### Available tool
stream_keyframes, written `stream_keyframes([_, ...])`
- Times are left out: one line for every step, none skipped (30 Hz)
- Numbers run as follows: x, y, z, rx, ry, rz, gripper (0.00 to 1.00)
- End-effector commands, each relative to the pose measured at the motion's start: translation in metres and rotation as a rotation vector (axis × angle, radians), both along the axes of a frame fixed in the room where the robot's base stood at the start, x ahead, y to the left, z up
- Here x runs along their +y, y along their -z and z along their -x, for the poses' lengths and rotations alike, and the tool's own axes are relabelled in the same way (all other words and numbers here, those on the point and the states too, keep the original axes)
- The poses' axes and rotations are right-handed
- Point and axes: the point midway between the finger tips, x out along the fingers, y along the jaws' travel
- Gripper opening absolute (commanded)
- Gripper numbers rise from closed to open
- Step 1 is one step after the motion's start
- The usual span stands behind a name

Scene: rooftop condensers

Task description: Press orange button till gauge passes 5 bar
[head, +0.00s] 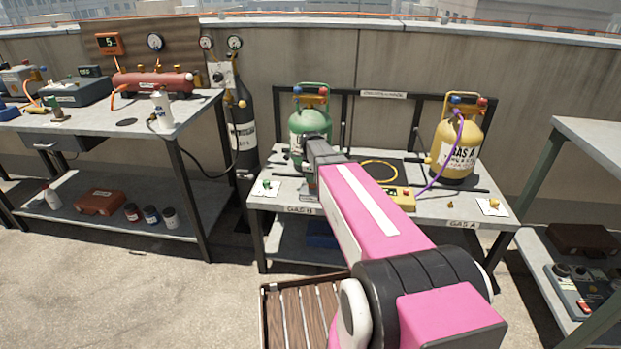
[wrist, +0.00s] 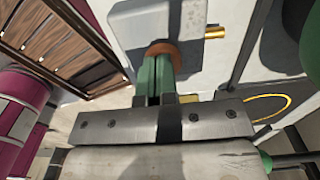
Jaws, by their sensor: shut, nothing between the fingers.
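The orange button (wrist: 160,49) is a round orange-brown disc on a pale grey box (wrist: 150,20) in the wrist view. My gripper (wrist: 159,58) is shut and empty. Its green fingertips overlap the button and cover part of it. They look to be at or against its face, but I cannot tell how far it is pressed. In the head view my arm hides most of the box and the button. Small round gauges (head: 155,42) hang on the back wall, too small to read. An orange display (head: 110,43) beside them shows a 5.
A green cylinder (head: 309,127) and a yellow gas cylinder (head: 456,145) stand on the middle bench (head: 440,212). A purple hose (head: 444,165) and a yellow loop of hose (head: 383,166) lie near my arm. A wooden slatted crate (head: 291,290) is in front of the bench.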

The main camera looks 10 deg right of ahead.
Motion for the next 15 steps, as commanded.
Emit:
stream_keyframes([0.0, 0.0, 0.0, 0.0, 0.0, 0.0, 0.0])
stream_keyframes([0.0, 0.0, 0.0, 0.0, 0.0, 0.0, 0.0])
stream_keyframes([0.0, 0.001, 0.0, 0.0, 0.0, 0.0, 0.0])
stream_keyframes([0.0, 0.002, 0.0, 0.001, 0.0, 0.0, 0.0])
stream_keyframes([0.0, 0.004, 0.0, 0.001, 0.0, 0.0, 0.0])
stream_keyframes([0.0, 0.007, 0.0, 0.001, 0.0, 0.001, 0.0])
stream_keyframes([0.0, 0.01, 0.0, 0.002, 0.0, 0.0, 0.0])
stream_keyframes([0.0, 0.012, 0.0, 0.002, 0.0, 0.0, 0.0])
stream_keyframes([0.0, 0.015, 0.0, 0.001, 0.0, 0.0, 0.0])
stream_keyframes([0.0, 0.017, 0.0, 0.001, 0.0, 0.0, 0.0])
stream_keyframes([0.0, 0.018, 0.0, 0.001, 0.0, 0.0, 0.0])
stream_keyframes([0.0, 0.019, 0.0, 0.0, 0.0, 0.0, 0.0])
stream_keyframes([0.0, 0.019, 0.0, 0.0, 0.0, 0.0, 0.0])
stream_keyframes([0.0, 0.019, 0.0, 0.001, 0.0, 0.0, 0.0])
stream_keyframes([0.0, 0.019, 0.0, 0.001, 0.0, 0.0, 0.0])
